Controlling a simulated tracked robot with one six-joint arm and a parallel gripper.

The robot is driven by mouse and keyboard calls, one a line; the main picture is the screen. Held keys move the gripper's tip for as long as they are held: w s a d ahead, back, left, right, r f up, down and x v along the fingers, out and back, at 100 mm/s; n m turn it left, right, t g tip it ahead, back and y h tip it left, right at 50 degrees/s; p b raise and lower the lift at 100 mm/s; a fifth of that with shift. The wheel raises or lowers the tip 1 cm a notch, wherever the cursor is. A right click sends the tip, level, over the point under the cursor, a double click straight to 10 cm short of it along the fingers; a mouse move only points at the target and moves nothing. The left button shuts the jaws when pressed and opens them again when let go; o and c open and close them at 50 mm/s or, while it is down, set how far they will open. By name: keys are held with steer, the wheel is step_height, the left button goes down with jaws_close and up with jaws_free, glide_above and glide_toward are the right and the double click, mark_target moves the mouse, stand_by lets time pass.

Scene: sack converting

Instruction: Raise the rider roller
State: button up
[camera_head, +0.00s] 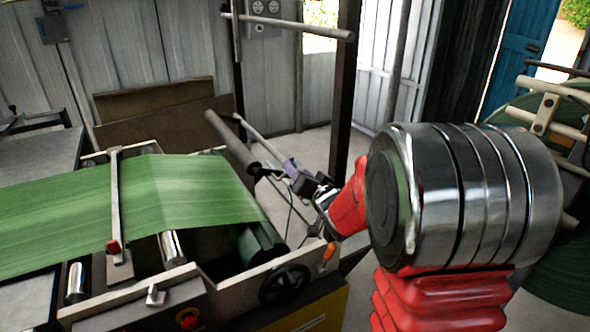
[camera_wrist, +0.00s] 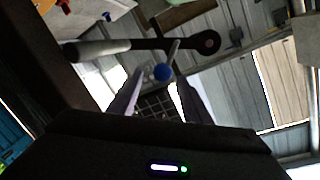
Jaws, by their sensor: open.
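The rider roller (camera_head: 230,140) appears to be the grey cylinder behind the green web at the machine's right end, raised at a slant in the head view. A grey cylinder, likely the same roller (camera_wrist: 98,48), lies at upper left in the wrist view, joined to a dark arm with a round eye. A thin pale rod (camera_head: 252,136) runs beside the roller. A blue ball (camera_wrist: 162,72) shows between my fingertips in the wrist view, seemingly a knob. My gripper (camera_head: 290,167) is open near the rod's lower end; contact cannot be told. My fingers also show in the wrist view (camera_wrist: 158,84).
The green web (camera_head: 130,205) crosses the machine frame over rollers. A black handwheel (camera_head: 285,285), an orange handle (camera_head: 329,251) and a red button (camera_head: 187,318) are on its near side. A dark post (camera_head: 345,90) stands behind my arm. A green reel (camera_head: 560,275) is at right.

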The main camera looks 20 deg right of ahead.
steer(key=s+r, duration=0.1)
steer(key=s, duration=0.8)
steer(key=shift+s, duration=0.15)
steer(key=shift+a+r, duration=0.1)
steer(key=shift+c, duration=0.5)
